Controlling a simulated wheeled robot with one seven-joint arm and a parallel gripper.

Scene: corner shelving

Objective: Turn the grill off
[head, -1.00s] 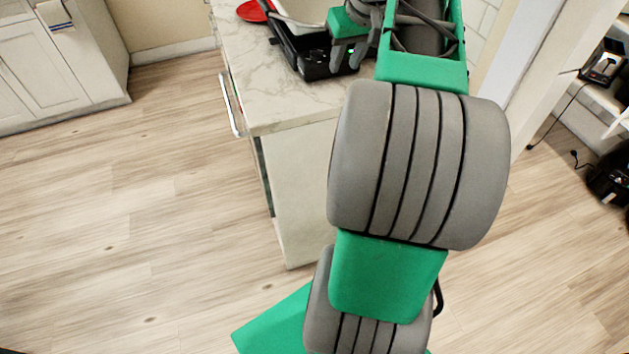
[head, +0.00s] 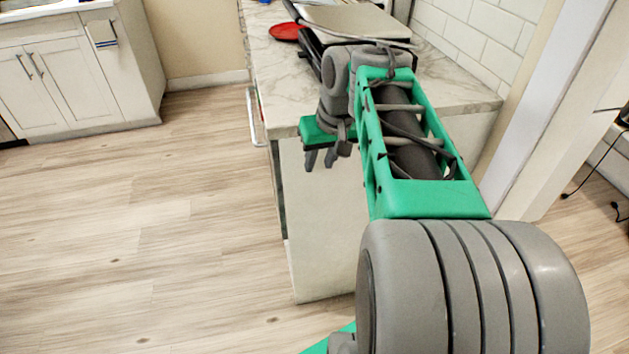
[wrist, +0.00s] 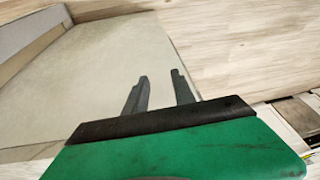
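The grill (head: 360,20) stands on the marble counter at the top of the head view. Its flat beige-grey top shows, with a dark body beneath. My arm covers its front, so its controls and any light there are hidden. My gripper (head: 320,162) is in front of the counter's near end, below the level of the countertop and apart from the grill. In the wrist view my gripper's two fingers (wrist: 160,88) stand apart with nothing between them. The grill is not in the wrist view.
The counter (head: 288,85) has a metal handle (head: 255,118) on its left side. A red plate (head: 286,32) lies on it, left of the grill. A white cabinet (head: 75,75) stands far left. The wooden floor (head: 150,220) is clear. A wall edge (head: 545,120) is on the right.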

